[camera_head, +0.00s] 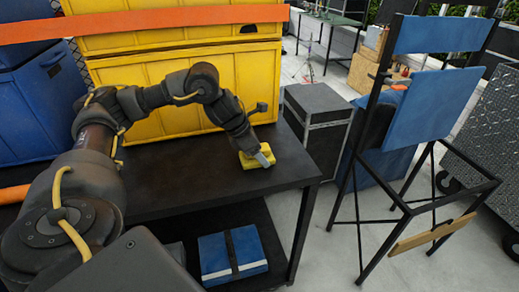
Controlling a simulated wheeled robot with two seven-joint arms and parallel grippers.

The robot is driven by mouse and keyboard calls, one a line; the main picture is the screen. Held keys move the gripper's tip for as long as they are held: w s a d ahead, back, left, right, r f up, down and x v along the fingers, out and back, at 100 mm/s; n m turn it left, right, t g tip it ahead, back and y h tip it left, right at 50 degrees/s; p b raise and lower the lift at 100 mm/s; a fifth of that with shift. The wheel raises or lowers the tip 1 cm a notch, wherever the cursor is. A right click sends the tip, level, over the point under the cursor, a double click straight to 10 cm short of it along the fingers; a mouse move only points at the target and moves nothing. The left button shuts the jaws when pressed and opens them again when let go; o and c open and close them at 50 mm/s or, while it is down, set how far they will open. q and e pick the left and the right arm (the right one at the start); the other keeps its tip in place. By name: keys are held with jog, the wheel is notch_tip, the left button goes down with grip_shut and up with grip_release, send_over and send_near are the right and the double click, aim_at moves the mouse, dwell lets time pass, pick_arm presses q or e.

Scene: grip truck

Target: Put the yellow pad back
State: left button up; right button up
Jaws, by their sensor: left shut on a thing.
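The yellow pad (252,160) is a small yellow block at the right part of the dark table top (185,185), close to the far edge. My left arm comes in from the left and reaches over the table. My left gripper (262,156) is shut on the yellow pad and partly covers it. The pad appears to be at or just above the table surface; I cannot tell if it touches. My right gripper is not in view.
A blue folded item (215,262) lies on the lower shelf. A black case (316,120) and a blue tall chair (430,105) stand right. The table's front middle is clear.

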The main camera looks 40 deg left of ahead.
pick_arm(q)
jog(key=shift+d, duration=0.1)
jog(key=shift+f, duration=0.2)
jog(key=o, duration=1)
jog(key=shift+c, duration=0.2)
jog(key=shift+r, duration=0.1)
jog(key=shift+r, duration=0.3)
jog(key=b+v, duration=0.1)
jog(key=v, duration=0.3)
jog(key=shift+s+r, duration=0.15)
jog(key=shift+r, duration=0.15)
jog(key=p+v, duration=0.1)
jog(key=v, duration=0.6)
